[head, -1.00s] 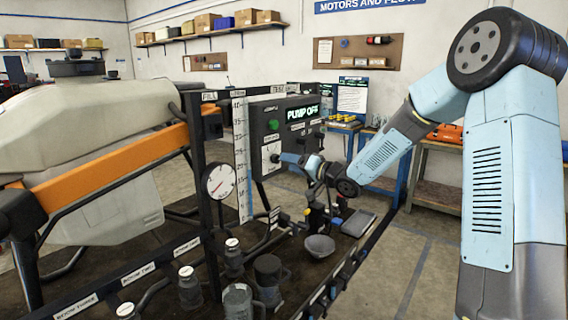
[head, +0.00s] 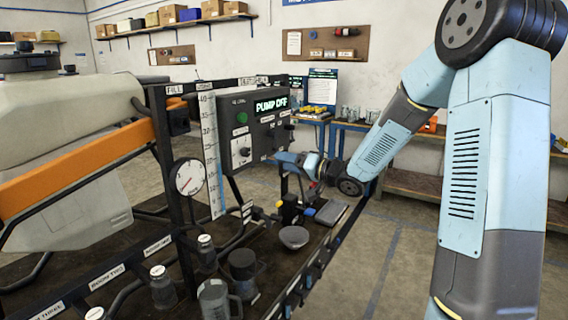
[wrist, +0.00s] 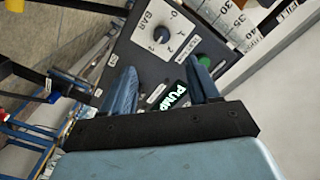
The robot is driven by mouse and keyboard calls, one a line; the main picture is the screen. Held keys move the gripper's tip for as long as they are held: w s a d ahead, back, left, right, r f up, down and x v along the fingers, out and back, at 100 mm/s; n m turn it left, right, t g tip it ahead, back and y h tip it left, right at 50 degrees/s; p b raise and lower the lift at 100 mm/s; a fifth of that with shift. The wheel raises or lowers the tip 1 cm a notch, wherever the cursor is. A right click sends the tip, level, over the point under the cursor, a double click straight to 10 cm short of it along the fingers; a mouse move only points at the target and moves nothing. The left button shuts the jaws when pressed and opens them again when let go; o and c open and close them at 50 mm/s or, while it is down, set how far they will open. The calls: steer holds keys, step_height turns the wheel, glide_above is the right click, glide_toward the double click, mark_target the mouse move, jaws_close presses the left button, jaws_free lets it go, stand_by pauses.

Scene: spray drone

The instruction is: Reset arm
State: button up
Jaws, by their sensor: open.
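My arm reaches in from the right of the head view, its wrist in front of the grey pump control box (head: 245,132). The box display reads PUMP OFF, with a green button (head: 241,118) and a dial below it. In the wrist view my gripper (wrist: 162,88) is open and empty, its two blue fingers apart. Between and beyond the fingers are the box face, the BAR dial (wrist: 161,35) and the green button, which shows beside the right finger. In the head view the fingertips are too small to tell clearly.
A pressure gauge (head: 190,177) and a tall scale (head: 211,155) stand left of the box. A grey bowl (head: 293,237), a jug (head: 214,300) and several capped bottles sit on the dark bench below. A large white tank (head: 60,170) is at left. Open floor lies right of the bench.

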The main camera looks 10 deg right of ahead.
steer(key=s+d+r+m+h, duration=0.1)
steer(key=s+d+r+h, duration=0.2)
steer(key=s+d+h, duration=0.4)
steer(key=s+d+r+m+h, duration=0.1)
steer(key=s+d+r+h, duration=0.4)
steer(key=h, duration=0.3)
steer(key=s+f+g, duration=0.1)
steer(key=s+g, duration=0.1)
steer(key=s, duration=1)
steer(key=s+d+f+g, duration=0.1)
steer(key=s+g, duration=0.2)
steer(key=s, duration=1)
steer(key=shift+d+f+n+y, duration=0.2)
steer(key=shift+f+n+y, duration=0.15)
steer(key=shift+n+y, duration=0.05)
